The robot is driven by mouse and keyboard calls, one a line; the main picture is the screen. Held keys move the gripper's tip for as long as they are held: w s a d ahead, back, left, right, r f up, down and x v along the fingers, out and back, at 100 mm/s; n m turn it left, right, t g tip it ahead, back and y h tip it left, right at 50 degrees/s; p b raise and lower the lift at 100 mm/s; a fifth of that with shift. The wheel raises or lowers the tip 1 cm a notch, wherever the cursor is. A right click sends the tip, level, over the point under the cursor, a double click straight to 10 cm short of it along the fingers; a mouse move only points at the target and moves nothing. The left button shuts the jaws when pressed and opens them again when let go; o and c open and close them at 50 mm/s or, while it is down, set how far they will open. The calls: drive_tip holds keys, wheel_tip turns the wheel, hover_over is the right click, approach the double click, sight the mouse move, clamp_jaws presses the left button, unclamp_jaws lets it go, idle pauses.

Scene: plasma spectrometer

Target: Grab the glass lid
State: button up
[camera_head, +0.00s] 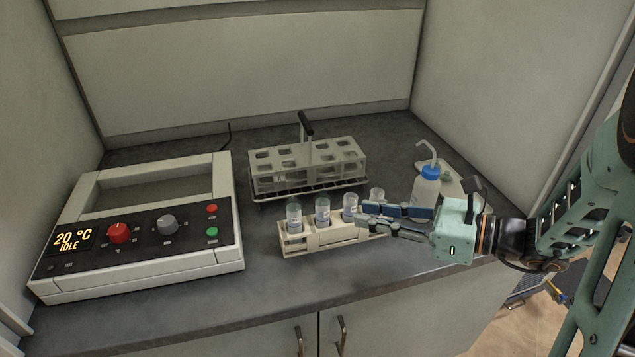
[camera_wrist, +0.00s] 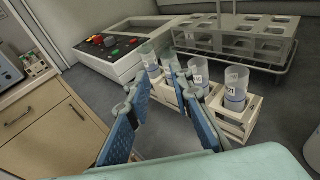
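I cannot clearly make out a separate glass lid. The heated bath (camera_head: 222,262) at the left has a rectangular recess (camera_head: 150,190) in its top; I cannot tell whether clear glass covers it. My gripper (camera_head: 362,216) is at the right, over the counter, with its fingers pointing left near the right end of the cream vial rack (camera_head: 312,241). The fingers are apart with nothing seen between them. The wrist view shows both blue-padded fingers (camera_wrist: 157,78) apart, with the rack's labelled clear vials (camera_wrist: 235,85) beyond them.
A wash bottle (camera_head: 427,188) with a blue cap stands at the right by a pale board (camera_head: 449,187). Dark counter (camera_head: 262,285) is bare in front of the bath and vial rack.

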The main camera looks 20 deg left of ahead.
sight(326, 194)
drive_tip(key=shift+t+y, duration=0.3)
drive_tip(key=a, duration=0.1)
drive_tip(key=w+a, duration=0.1)
drive_tip(key=a, duration=0.1)
drive_tip(key=w+a, duration=0.1)
drive_tip(key=shift+w+a+r, duration=0.1)
drive_tip(key=shift+a+r, duration=0.1)
drive_tip(key=shift+a, duration=0.2)
drive_tip(key=shift+x, duration=3)
drive_tip(key=shift+r, duration=0.1)
drive_tip(key=shift+c, duration=0.3)
drive_tip(key=c, duration=0.5)
